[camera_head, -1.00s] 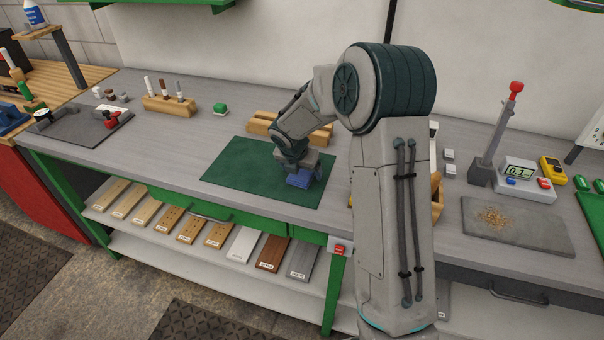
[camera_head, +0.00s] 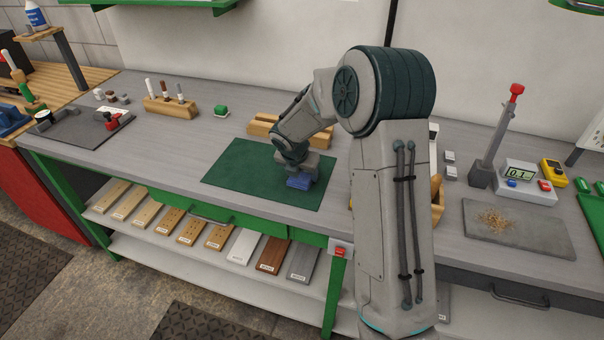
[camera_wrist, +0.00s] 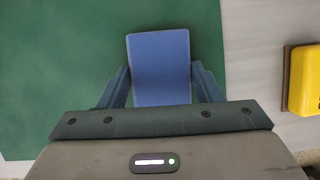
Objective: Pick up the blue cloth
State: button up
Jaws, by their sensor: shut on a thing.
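The blue cloth (camera_head: 300,182) is a small folded block at the right part of the green mat (camera_head: 235,178). In the wrist view the cloth (camera_wrist: 160,68) is a blue rectangle between the two fingers of my gripper (camera_wrist: 163,85). In the head view my gripper (camera_head: 298,176) points down over the cloth. It is shut on the cloth, with a finger at each side. I cannot tell whether the cloth touches the mat or is slightly above it. The gripper body hides the near end of the cloth in the wrist view.
A wooden block (camera_head: 262,125) lies behind the mat. A yellow object (camera_wrist: 305,80) shows right of the mat in the wrist view. The mat's left part is clear.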

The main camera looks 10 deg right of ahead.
aim_at(302, 174)
notch_tip(302, 174, up, 5)
jog(key=shift+f, duration=0.2)
jog(key=s+d+r, duration=0.6)
jog(key=d, duration=0.4)
jog(key=shift+r, duration=0.4)
jog(key=shift+o, duration=0.5)
jog(key=shift+r, duration=0.1)
